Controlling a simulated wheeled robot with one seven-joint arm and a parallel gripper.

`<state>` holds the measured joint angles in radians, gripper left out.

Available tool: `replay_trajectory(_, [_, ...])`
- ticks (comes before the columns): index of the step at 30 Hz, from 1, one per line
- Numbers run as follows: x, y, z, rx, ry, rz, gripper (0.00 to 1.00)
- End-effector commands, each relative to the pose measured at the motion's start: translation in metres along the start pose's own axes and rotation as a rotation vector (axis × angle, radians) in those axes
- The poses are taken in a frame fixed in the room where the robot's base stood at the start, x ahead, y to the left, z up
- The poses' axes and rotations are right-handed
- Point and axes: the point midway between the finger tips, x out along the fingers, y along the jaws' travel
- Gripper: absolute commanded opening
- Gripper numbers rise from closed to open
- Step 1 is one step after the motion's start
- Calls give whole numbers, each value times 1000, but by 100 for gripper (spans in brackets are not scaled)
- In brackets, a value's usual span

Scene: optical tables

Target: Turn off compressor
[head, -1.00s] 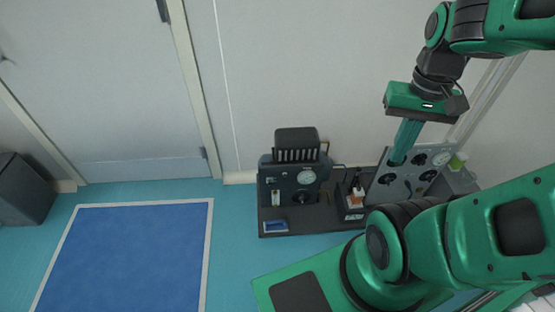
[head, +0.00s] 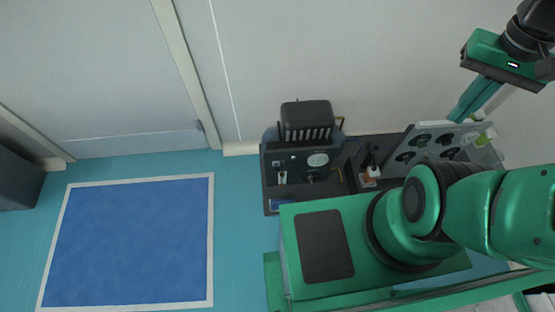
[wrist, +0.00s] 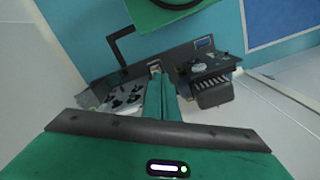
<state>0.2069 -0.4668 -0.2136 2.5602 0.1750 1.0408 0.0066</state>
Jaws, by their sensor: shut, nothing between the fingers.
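The compressor (head: 298,160) is a dark unit with a ribbed black top, a round gauge and small controls on its front. It stands on a dark base by the wall in the head view. In the wrist view the compressor (wrist: 208,80) lies right of my fingers. My gripper (head: 466,110) is up at the right, well apart from the compressor, above and behind a grey panel. In the wrist view my gripper (wrist: 157,78) has its green fingers together with nothing between them. The state of the compressor's switch is too small to tell.
The grey panel (head: 430,141) with several black knobs stands right of the compressor. A small orange and white item (head: 370,176) sits between them. A blue mat (head: 130,245) lies on the open floor at left. My green arm covers the lower right.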

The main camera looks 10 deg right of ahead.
Motion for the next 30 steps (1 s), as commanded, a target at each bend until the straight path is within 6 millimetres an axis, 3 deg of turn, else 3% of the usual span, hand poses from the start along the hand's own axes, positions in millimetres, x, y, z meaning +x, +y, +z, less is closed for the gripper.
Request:
replay_trajectory(5, [-4, 4, 8, -5, 12, -4, 0])
replay_trajectory(8, [0, -2, -4, -18, 15, 11, 0])
replay_trajectory(11, [8, -11, -29, -40, 19, 37, 0])
replay_trajectory(17, [39, -61, -78, -115, 48, 89, 0])
replay_trajectory(21, [68, -106, -105, -174, 71, 108, 0])
replay_trajectory(26, [110, -163, -122, -246, 93, 116, 0])
replay_trajectory(30, [153, -215, -126, -308, 107, 112, 0])
